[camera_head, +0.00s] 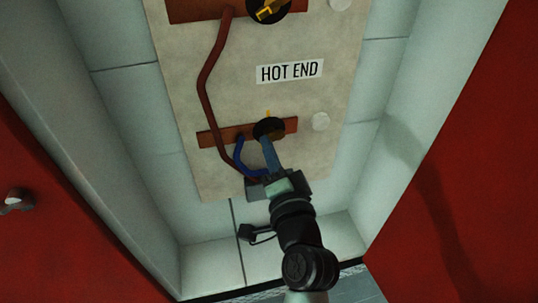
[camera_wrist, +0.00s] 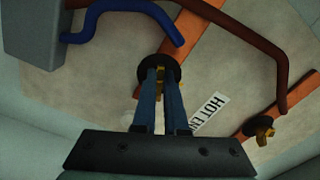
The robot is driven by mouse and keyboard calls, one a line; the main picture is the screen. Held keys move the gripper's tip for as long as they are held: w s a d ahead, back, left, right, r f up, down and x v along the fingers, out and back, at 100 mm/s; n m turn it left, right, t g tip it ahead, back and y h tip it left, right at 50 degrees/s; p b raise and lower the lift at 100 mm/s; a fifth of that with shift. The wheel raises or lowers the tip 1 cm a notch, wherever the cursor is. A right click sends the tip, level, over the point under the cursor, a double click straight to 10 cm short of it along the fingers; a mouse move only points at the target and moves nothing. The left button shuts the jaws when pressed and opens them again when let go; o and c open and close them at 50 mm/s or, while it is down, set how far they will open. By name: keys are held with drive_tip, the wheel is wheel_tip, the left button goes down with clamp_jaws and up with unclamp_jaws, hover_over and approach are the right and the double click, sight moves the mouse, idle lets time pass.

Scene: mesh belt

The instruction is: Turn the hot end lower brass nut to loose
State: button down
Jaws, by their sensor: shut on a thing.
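The hot end panel is a pale board (camera_head: 230,100) with a "HOT END" label (camera_head: 290,71). The lower brass nut sits on a dark round disc (camera_head: 270,127) on the lower copper bar (camera_head: 207,138); the disc also shows in the wrist view (camera_wrist: 160,69). My gripper (camera_head: 266,143) reaches up from below, and its blue fingers (camera_wrist: 160,82) are shut on the lower brass nut. Most of that nut is hidden between and behind the fingers. A small yellow mark (camera_head: 267,113) shows just above the disc.
An upper brass nut (camera_head: 270,9) sits on another dark disc at the top. A brown pipe (camera_head: 203,85) runs down the panel's left side, and a blue pipe (camera_head: 239,158) bends close left of my fingers. A grey box (camera_wrist: 32,30) stands near the blue pipe. Red doors (camera_head: 470,170) flank the recess.

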drive_tip(key=shift+f+n+b, duration=0.1)
drive_tip(key=shift+n+b, duration=0.3)
drive_tip(key=shift+n, duration=0.3)
drive_tip(key=c, duration=1)
unclamp_jaws()
drive_tip(key=shift+o, duration=0.2)
drive_tip(key=v, duration=1.3)
drive_tip(key=shift+b, duration=0.45)
